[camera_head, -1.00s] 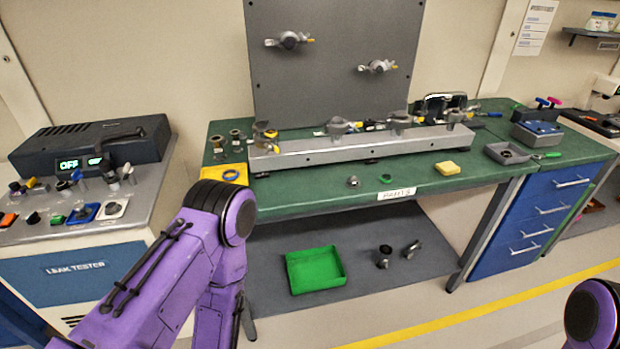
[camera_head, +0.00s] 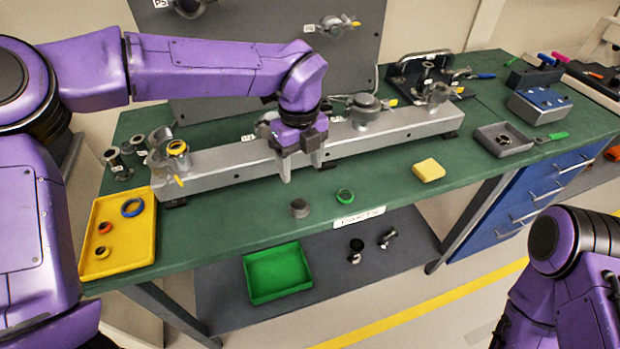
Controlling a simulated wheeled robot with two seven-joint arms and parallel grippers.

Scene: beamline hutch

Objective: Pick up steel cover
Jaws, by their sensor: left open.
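A small grey metal piece (camera_head: 299,208), which looks like the steel cover, sits on the green bench top near its front edge. My left gripper (camera_head: 302,172) points down over the front of the long grey rail (camera_head: 225,173), behind and above the small grey piece. Its fingers are apart and nothing shows between them. It hides part of the rail. My right arm shows at the lower right, but its gripper is out of the picture.
A yellow tray (camera_head: 148,247) with rings is at left. Valves stand along the rail. A green bin (camera_head: 305,284) is on the lower shelf.

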